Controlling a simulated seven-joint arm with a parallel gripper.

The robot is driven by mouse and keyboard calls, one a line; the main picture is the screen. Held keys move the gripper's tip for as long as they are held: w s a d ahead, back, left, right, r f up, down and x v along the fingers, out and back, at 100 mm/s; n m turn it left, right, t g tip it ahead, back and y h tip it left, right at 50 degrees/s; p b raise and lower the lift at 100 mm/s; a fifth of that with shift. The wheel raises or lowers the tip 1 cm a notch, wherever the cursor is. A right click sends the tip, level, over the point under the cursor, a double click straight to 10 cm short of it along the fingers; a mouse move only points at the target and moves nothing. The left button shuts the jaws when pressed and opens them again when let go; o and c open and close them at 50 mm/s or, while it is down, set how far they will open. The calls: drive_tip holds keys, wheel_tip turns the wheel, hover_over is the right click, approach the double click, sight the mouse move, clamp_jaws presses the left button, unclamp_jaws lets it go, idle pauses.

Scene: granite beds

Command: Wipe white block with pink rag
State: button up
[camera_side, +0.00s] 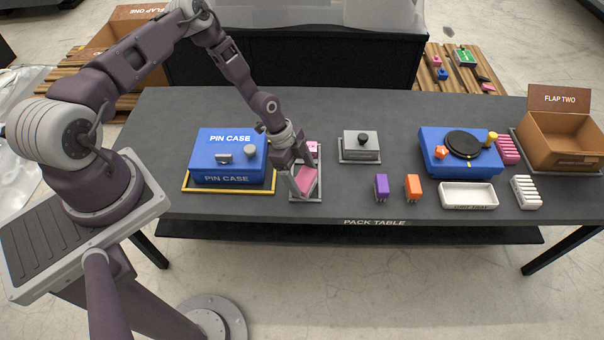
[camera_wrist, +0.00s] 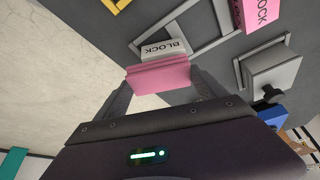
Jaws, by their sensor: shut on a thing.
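My gripper (camera_side: 304,178) is low over the grey frame (camera_side: 320,188) near the table's front edge. It is shut on the pink rag (camera_side: 306,181), which shows as a folded pad between the fingers in the wrist view (camera_wrist: 160,77). The white block (camera_wrist: 165,49), marked BLOCK, lies right beside the rag in the wrist view, inside the frame. The rag's edge overlaps it in the picture; I cannot tell if they touch. In the side view the white block is hidden or too small to make out.
A pink block (camera_wrist: 255,13) sits at the far end of the frame. The blue pin case (camera_side: 230,157) stands to the left. A grey box with a black knob (camera_side: 361,147) stands to the right. Purple (camera_side: 381,187) and orange (camera_side: 413,187) blocks stand right of the frame.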

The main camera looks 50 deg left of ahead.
drive_tip(key=shift+f, duration=0.6)
drive_tip(key=shift+w+a+r, duration=0.1)
drive_tip(key=shift+w+a, duration=0.15)
drive_tip(key=shift+w, duration=0.35)
drive_tip(key=shift+w+a, duration=0.2)
drive_tip(key=shift+w, duration=0.35)
drive_tip(key=shift+s+d+f, duration=0.15)
drive_tip(key=shift+s+d, duration=0.1)
drive_tip(key=shift+s, duration=0.4)
drive_tip(key=shift+s+d+f, duration=0.1)
drive_tip(key=shift+s+d, duration=0.15)
drive_tip(key=shift+s, duration=0.35)
drive_tip(key=shift+w+a, duration=0.3)
drive_tip(key=shift+w, duration=0.3)
drive_tip(key=shift+w+a, duration=0.25)
drive_tip(key=shift+w, duration=0.3)
drive_tip(key=shift+c, duration=0.6)
drive_tip(key=shift+r, duration=0.1)
